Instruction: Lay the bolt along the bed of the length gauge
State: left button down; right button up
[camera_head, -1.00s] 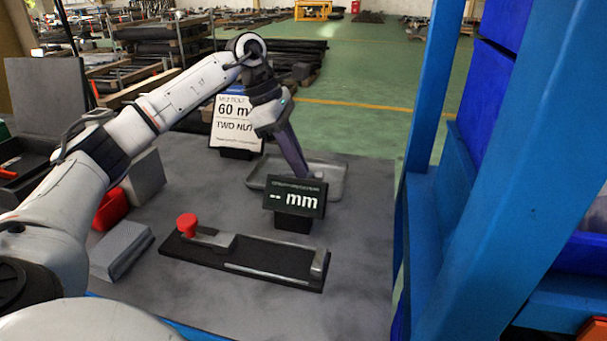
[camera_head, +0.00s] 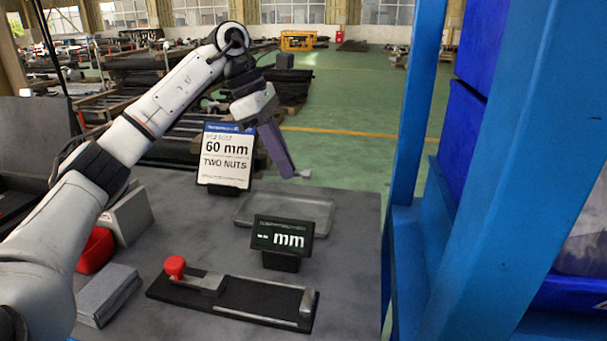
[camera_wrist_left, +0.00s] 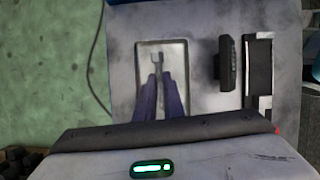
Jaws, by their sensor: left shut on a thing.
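My left gripper (camera_head: 287,172) is shut on a small grey metal bolt (camera_head: 303,174). The bolt's end sticks out past the purple fingertips, above the back of the table. In the left wrist view the bolt (camera_wrist_left: 158,60) shows between the fingertips (camera_wrist_left: 159,80), with the tray behind it. The length gauge (camera_head: 240,301) lies on the table at the front, well below and in front of the gripper. It has a black base, a red knob at its left and a metal end stop at its right. Its bed looks empty. The gauge also shows in the left wrist view (camera_wrist_left: 258,72).
A grey block (camera_head: 107,294) and a red bin (camera_head: 96,250) stand left of the gauge. A blue rack post (camera_head: 490,190) rises at the right.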

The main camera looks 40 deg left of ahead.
aim_at(262, 301)
jog(key=k, duration=1)
